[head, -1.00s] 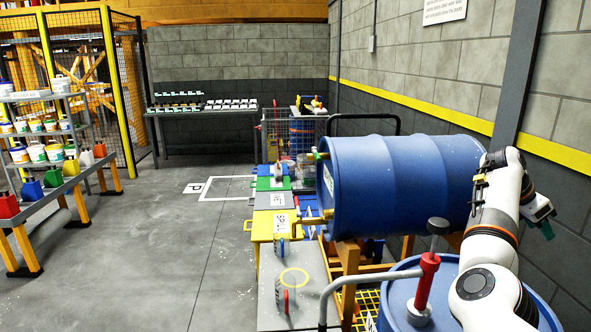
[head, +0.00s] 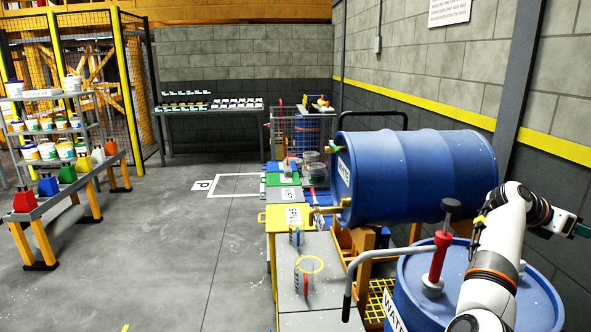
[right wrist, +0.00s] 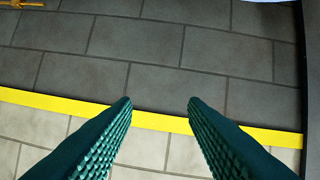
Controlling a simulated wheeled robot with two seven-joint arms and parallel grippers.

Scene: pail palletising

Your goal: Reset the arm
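My right arm (head: 497,250) comes in from the lower right in the head view and bends at an elbow beside the lying blue drum. My right gripper (head: 580,230) is at the right edge of the head view, near the block wall, partly cut off. In the right wrist view its two green ridged fingers (right wrist: 160,103) are apart with nothing between them, facing the grey block wall (right wrist: 150,45) and its yellow stripe. My left gripper is not in view.
A blue drum (head: 420,178) lies on an orange stand left of my arm. An upright blue drum (head: 530,305) with a red-handled pump (head: 440,255) stands below the arm. Shelves of pails (head: 50,150) stand at left. The grey floor (head: 180,240) between is clear.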

